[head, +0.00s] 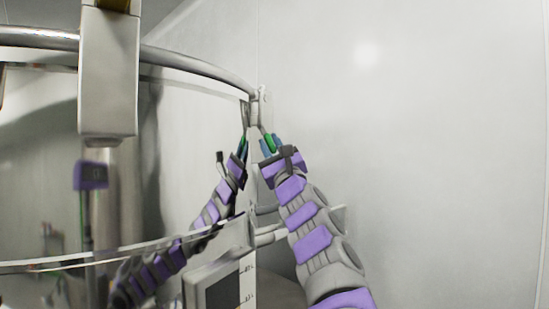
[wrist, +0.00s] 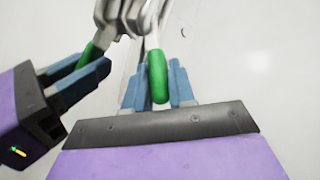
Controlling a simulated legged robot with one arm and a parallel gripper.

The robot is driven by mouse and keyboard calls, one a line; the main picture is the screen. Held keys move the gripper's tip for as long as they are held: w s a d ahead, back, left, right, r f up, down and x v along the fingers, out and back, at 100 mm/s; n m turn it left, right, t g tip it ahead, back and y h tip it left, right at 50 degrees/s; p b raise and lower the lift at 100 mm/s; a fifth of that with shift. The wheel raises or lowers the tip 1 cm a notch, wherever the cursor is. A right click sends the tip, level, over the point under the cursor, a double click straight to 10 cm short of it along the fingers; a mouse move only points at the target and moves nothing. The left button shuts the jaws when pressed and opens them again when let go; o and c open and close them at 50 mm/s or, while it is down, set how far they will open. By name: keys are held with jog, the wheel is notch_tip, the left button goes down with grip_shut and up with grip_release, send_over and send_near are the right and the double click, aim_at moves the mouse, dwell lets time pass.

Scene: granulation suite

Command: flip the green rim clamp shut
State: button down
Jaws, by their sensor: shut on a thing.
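The rim clamp (head: 259,108) is a small metal fitting on the right side of a steel vessel's rim, with a lever whose green grip (head: 270,142) points downward. My gripper (head: 271,148) reaches up from below right, its blue fingers on either side of the green grip. In the wrist view the green grip (wrist: 157,76) lies between the fingers of my gripper (wrist: 156,88), held by them. The metal part of the clamp (wrist: 127,14) shows at the top edge, partly cut off. The lever's far end at the pivot is hard to make out.
The polished vessel wall (head: 200,130) mirrors my arm and the grip on the left. The steel rim (head: 195,68) curves across the upper left, with a pale upright box (head: 109,75) in front. A grey-screened panel (head: 222,292) sits below. The plain wall at right is clear.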

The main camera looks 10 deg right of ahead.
jog(key=shift+w+a+f+m+t+h+b, duration=0.15)
jog(key=shift+a+m+t+h+b, duration=0.1)
jog(key=shift+m+h, duration=0.35)
jog(key=shift+s+a+f+m+t+h+b, duration=0.1)
jog(key=shift+f+m+t+h+b, duration=0.15)
jog(key=shift+m+h, duration=0.35)
jog(key=shift+w+a+f+m+t+h+b, duration=0.1)
jog(key=shift+a+m+h+b, duration=0.15)
jog(key=shift+m+h, duration=0.35)
jog(key=shift+r+m+h, duration=0.1)
jog(key=shift+m+h, duration=0.3)
jog(key=shift+m, duration=0.4)
